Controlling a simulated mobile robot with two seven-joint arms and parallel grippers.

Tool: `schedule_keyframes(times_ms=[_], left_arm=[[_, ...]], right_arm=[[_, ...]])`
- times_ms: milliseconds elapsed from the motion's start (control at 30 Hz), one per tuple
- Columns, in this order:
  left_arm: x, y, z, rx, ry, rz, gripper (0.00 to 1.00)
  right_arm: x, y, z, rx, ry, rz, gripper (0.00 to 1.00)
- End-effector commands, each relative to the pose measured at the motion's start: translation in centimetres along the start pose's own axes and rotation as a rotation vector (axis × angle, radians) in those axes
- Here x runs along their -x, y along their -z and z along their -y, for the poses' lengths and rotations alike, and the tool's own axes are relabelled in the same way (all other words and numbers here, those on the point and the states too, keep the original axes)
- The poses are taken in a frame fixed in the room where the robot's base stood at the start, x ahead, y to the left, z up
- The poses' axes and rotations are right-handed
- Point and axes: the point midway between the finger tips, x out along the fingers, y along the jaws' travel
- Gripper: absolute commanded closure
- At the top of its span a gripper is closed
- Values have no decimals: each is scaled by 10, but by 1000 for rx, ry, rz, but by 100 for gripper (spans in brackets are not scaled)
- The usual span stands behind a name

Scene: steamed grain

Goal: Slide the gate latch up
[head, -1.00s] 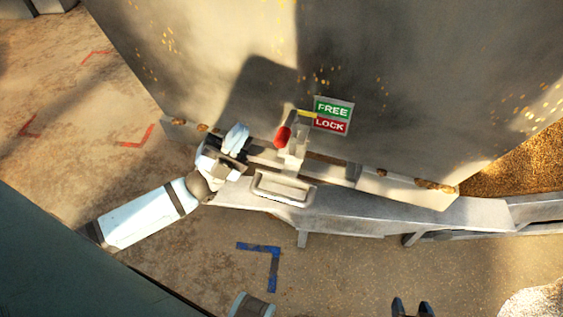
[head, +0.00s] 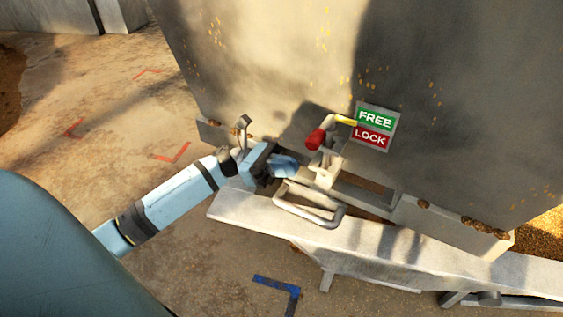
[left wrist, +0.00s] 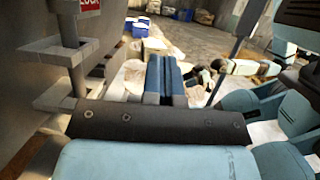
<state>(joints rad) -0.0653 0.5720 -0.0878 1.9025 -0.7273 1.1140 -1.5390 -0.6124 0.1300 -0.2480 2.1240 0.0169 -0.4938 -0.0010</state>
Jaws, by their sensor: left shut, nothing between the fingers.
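The gate latch has a red knob (head: 316,139) on a bent lever. Its yellow pointer (head: 346,121) lies beside the sign, near the lower part of the green FREE field (head: 375,119) and above the red LOCK field (head: 371,138). The latch's pale bracket (head: 326,170) stands on the gate's lower rail. My left gripper (head: 286,166) is shut and empty, just left of the bracket and below the knob. In the left wrist view its blue fingers (left wrist: 164,78) are together, with the latch post (left wrist: 70,60) to their left. My right gripper is not in view.
The large grey gate panel (head: 290,60) rises behind the latch. A pale loop handle (head: 305,212) sticks out below my left gripper, above a metal ledge (head: 260,222). The floor at left, with red corner marks (head: 172,153), is clear.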

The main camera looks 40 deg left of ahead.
Motion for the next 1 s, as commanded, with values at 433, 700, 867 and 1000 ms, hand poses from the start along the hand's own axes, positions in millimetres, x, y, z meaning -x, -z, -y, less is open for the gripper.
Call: schedule_keyframes(times_ms=[433,700,867,1000], left_arm=[[-76,-22,0,0,1,1,100],[-85,-29,0,1,0,2,100],[-85,-29,0,1,0,2,100],[-85,-31,0,0,0,2,100]], right_arm=[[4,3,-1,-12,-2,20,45],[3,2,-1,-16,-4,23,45],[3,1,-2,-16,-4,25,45],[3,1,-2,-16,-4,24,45]])
